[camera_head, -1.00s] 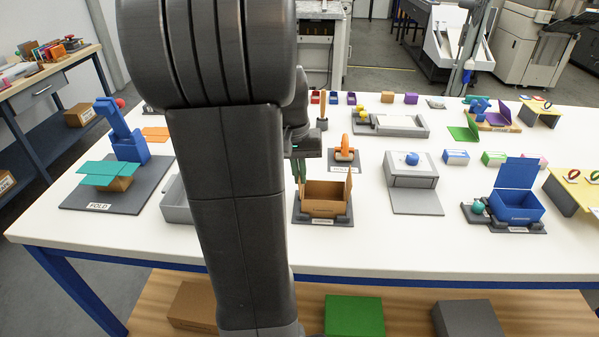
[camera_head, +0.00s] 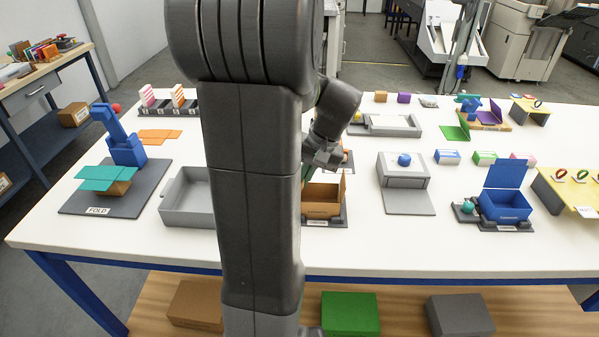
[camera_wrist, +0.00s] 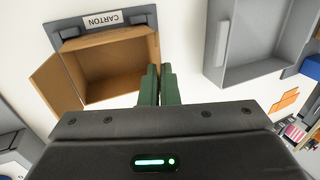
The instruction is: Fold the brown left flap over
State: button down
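The brown open carton (camera_head: 321,207) stands on a dark base at the table's middle, partly behind my arm. Its right flap (camera_head: 344,188) stands up; its left side is hidden by my arm in the head view. The wrist view shows the carton (camera_wrist: 103,75) turned around, with the CARTON label at the top and one flap (camera_wrist: 56,82) spread out on the picture's left. On the opposite side I cannot clearly make out a flap. My gripper (camera_wrist: 159,68) has its green fingers together, nothing between them, close beside the carton's opening. In the head view my gripper (camera_head: 306,172) is mostly hidden.
A grey open tray (camera_head: 187,207) is left of the carton, also in the wrist view (camera_wrist: 219,76). The FOLD stand with teal sheet (camera_head: 103,177) is farther left. A grey box with a ramp (camera_head: 404,170) and an open blue box (camera_head: 504,207) are right.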

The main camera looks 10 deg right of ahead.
jog(key=shift+s+d+f+y, duration=0.15)
jog(key=shift+d+y, duration=0.3)
jog(key=shift+y, duration=0.55)
jog(key=shift+t, duration=0.3)
jog(key=c, duration=1.6)
grip_release()
jog(key=shift+c, duration=0.2)
jog(key=v, duration=1.3)
jog(key=shift+d+r, duration=0.25)
jog(key=shift+d, duration=0.05)
